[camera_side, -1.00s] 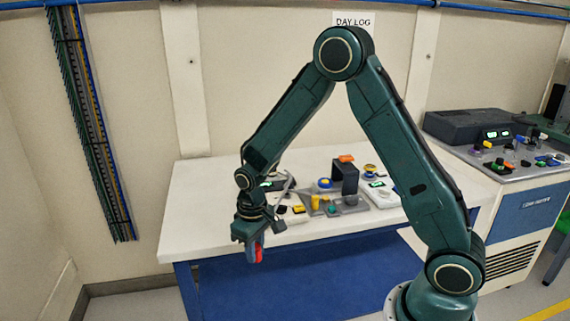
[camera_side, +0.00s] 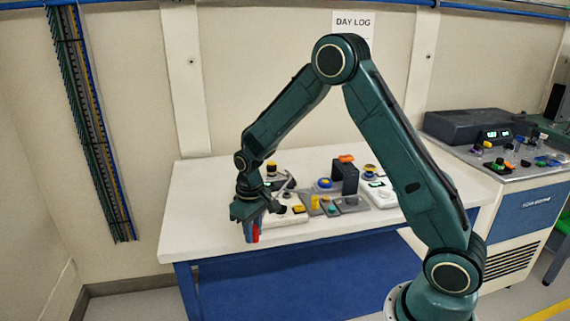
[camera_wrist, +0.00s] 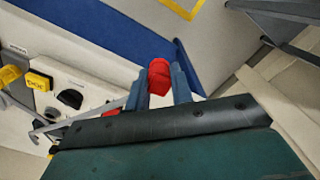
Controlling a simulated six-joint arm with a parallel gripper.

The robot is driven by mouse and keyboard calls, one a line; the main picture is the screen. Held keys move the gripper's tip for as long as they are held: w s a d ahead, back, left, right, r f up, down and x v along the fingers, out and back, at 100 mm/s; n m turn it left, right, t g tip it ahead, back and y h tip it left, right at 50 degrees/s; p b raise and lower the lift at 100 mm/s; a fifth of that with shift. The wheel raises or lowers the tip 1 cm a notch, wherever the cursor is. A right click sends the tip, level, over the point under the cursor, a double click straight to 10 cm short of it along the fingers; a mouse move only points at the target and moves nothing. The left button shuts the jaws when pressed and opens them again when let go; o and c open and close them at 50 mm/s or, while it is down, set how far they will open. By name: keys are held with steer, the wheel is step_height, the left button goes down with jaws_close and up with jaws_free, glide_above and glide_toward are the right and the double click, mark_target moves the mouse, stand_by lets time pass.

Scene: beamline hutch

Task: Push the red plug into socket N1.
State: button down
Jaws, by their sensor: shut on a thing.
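The red plug (camera_wrist: 158,82) is between the two blue-grey fingers of my gripper (camera_wrist: 160,88) in the wrist view. In the side view, my gripper (camera_side: 251,228) points down near the table's front edge. The red plug (camera_side: 257,234) shows as a small red patch at its fingertips. My gripper is shut on the plug. I cannot read which opening is socket N1. In the side view, my gripper partly hides the panel's left end.
Yellow, blue and black controls stand on panels (camera_side: 351,204) on the white table (camera_side: 190,215). A dark block with an orange top (camera_side: 345,172) rises behind them. A thin grey lever (camera_wrist: 65,124) crosses the panel in the wrist view. The table's left part is clear.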

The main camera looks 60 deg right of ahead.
steer(key=shift+m, duration=0.4)
steer(key=w+d+r, duration=0.1)
steer(key=w+d, duration=0.1)
steer(key=d, duration=0.2)
steer(key=w+d+r, duration=0.1)
steer(key=d, duration=0.4)
steer(key=w+d+r, duration=0.1)
steer(key=w+d, duration=0.1)
steer(key=d, duration=0.2)
steer(key=shift+w+d+r, duration=0.1)
steer(key=shift+w+d, duration=0.25)
step_height(320, 180, up, 4)
steer(key=f, duration=0.1)
glide_above(286, 193)
steer(key=shift+r+m, duration=0.2)
steer(key=shift+m, duration=0.1)
steer(key=shift+f, duration=0.1)
steer(key=shift+f, duration=3.3)
steer(key=shift+f, duration=0.55)
steer(key=c, duration=1.1)
jaws_free()
steer(key=shift+c, duration=0.2)
